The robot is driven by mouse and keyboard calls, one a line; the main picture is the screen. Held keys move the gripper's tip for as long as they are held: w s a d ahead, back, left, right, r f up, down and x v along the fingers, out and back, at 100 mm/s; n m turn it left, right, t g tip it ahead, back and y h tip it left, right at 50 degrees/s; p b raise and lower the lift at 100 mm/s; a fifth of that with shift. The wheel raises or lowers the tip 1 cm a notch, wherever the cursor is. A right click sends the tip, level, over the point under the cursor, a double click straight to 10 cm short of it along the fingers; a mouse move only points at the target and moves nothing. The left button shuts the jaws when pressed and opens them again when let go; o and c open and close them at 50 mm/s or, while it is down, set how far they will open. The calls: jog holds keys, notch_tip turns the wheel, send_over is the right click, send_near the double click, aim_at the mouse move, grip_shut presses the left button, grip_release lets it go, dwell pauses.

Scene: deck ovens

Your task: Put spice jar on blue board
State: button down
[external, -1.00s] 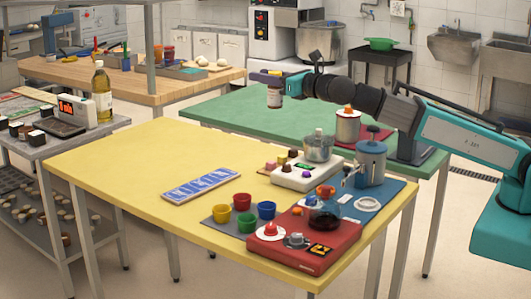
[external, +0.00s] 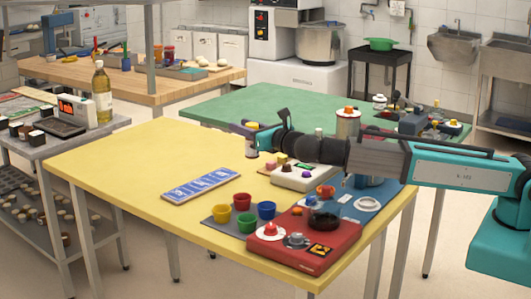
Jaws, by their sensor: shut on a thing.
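The spice jar (external: 252,147), small with a pale label and dark contents, hangs upright below my gripper (external: 255,129). My gripper is shut on its top and holds it above the far part of the yellow table. A flat blue board (external: 200,184) with white markings lies on the yellow table, lower left of the jar. Another blue board (external: 398,196) lies at the table's right end under a white plate and a blue pot. My arm hides part of that end. The jar is apart from both boards.
Red, yellow, green and blue cups stand on a grey mat (external: 215,216). A red board (external: 305,250) carries a cup and a dark pan. A white scale-like box (external: 300,177) holds small pieces. The yellow table's left half (external: 120,165) is clear.

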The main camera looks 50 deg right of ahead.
jog(key=f, duration=0.3)
jog(key=f+b, duration=0.1)
jog(key=f, duration=0.1)
jog(key=shift+w+a+f, duration=0.2)
jog(key=shift+a+f, duration=0.05)
jog(key=w+a, duration=0.2)
jog(key=w, duration=0.5)
jog(key=w+a+f, duration=0.1)
jog(key=w+a, duration=0.2)
jog(key=w, duration=0.4)
jog(key=shift+f+p, duration=0.2)
jog(key=shift+p, duration=0.15)
jog(key=shift+w+a, duration=0.15)
jog(key=shift+w+a+f, duration=0.1)
jog(key=shift+w+f, duration=0.1)
jog(key=shift+f, duration=0.7)
jog(key=shift+w+f, duration=0.15)
jog(key=shift+f, duration=0.7)
jog(key=shift+f, duration=0.2)
